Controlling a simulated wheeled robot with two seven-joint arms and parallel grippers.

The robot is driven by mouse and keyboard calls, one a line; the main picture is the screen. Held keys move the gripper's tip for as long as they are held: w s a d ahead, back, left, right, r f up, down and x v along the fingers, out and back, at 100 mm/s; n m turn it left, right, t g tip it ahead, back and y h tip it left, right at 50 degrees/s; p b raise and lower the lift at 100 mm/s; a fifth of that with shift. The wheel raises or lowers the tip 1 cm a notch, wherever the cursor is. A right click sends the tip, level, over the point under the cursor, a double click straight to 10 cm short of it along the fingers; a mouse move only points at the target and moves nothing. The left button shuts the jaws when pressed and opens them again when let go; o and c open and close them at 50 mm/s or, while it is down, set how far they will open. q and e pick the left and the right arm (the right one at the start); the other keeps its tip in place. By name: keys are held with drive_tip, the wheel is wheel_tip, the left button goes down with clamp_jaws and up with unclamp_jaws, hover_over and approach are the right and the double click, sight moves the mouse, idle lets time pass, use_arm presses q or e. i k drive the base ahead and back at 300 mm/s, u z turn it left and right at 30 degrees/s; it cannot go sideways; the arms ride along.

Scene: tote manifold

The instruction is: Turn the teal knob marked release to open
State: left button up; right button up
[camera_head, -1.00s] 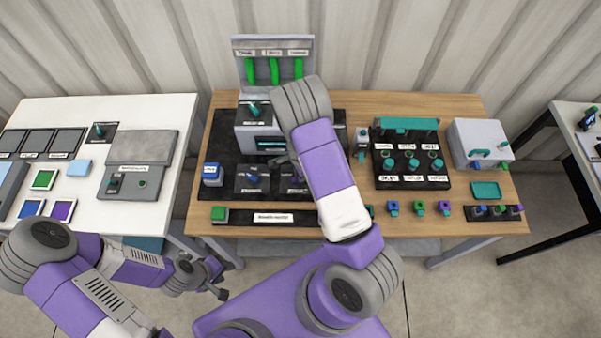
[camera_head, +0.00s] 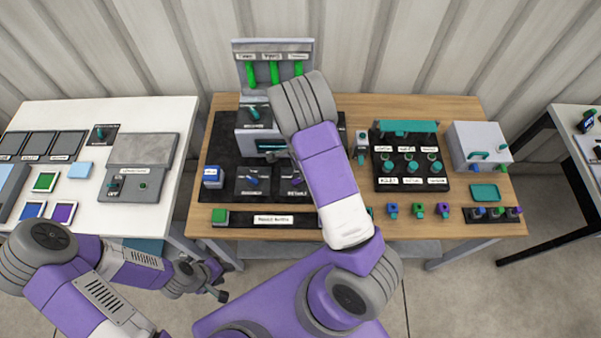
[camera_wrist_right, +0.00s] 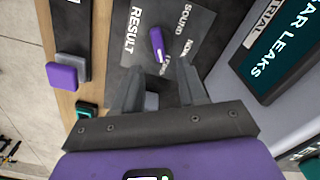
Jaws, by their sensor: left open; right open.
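A teal knob (camera_head: 254,112) stands on top of the grey machine on the wooden table; its label is too small to read. Other teal knobs show on a small grey block (camera_head: 362,139) and on the white table (camera_head: 100,132), and I cannot tell which is marked release. My right gripper (camera_wrist_right: 162,68) is open and empty in the right wrist view, its fingers pointing at a plate marked RESULT (camera_wrist_right: 135,20) with a purple knob (camera_wrist_right: 157,43) just beyond the fingertips. In the head view my right forearm mostly hides that gripper. My left gripper (camera_head: 218,283) is open and empty, low in front of the tables.
A panel with green handles (camera_head: 274,73) rises behind the machine. A dark rack of teal parts (camera_head: 410,155) and a grey box (camera_head: 478,142) stand at the right. The white table (camera_head: 165,115) is at the left.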

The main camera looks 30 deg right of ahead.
sight(254, 115)
drive_tip(key=k, duration=1)
